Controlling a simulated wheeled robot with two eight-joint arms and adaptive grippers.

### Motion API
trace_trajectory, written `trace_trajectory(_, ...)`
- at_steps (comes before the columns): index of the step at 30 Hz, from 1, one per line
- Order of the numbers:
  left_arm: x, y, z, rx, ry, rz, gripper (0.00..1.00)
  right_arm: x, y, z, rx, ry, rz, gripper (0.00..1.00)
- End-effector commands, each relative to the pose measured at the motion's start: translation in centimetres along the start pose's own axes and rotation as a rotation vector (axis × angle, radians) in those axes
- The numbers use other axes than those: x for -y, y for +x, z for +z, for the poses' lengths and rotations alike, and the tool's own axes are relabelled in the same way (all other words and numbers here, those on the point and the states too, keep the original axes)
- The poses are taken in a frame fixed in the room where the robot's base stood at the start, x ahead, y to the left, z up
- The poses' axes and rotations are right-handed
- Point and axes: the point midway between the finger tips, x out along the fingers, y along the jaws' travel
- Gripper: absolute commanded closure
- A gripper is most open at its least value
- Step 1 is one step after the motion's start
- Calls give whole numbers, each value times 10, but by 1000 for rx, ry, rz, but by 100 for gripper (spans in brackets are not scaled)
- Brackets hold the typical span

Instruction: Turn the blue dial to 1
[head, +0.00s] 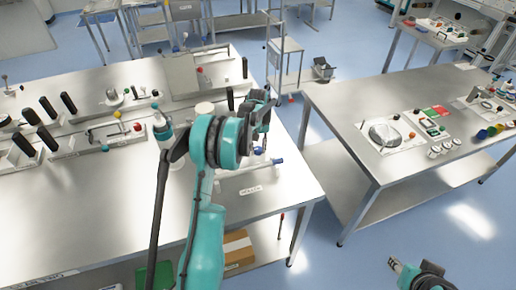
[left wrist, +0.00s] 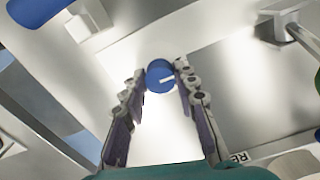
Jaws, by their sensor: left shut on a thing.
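The blue dial (left wrist: 158,72) is round with a short white mark on its face. In the left wrist view it sits between the fingertips of my left gripper (left wrist: 160,80), which is shut on it. The mark points to the right in that view. I cannot read any numbers around the dial. In the head view my left gripper (head: 262,108) is above the right end of the left metal table, and I cannot make out the dial there.
The left metal table (head: 110,215) holds several black handles, levers and a grey box (head: 184,75). A blue knob (head: 277,161) is near its right edge. A second metal table (head: 350,105) with mats and small cups stands to the right, across a gap of blue floor.

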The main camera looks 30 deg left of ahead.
Motion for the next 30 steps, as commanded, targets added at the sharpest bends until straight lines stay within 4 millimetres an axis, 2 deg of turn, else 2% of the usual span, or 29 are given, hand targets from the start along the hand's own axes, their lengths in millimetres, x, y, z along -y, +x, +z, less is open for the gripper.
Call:
trace_trajectory(18,0,0,0,0,-43,0,100,0,0,0,0,0,0,60)
trace_trajectory(19,0,0,0,0,-43,0,66,0,0,0,0,0,0,60)
trace_trajectory(21,0,0,0,0,-43,0,50,0,0,0,0,0,0,60)
trace_trajectory(30,0,-1,0,0,-42,0,50,0,1,0,0,0,0,60)
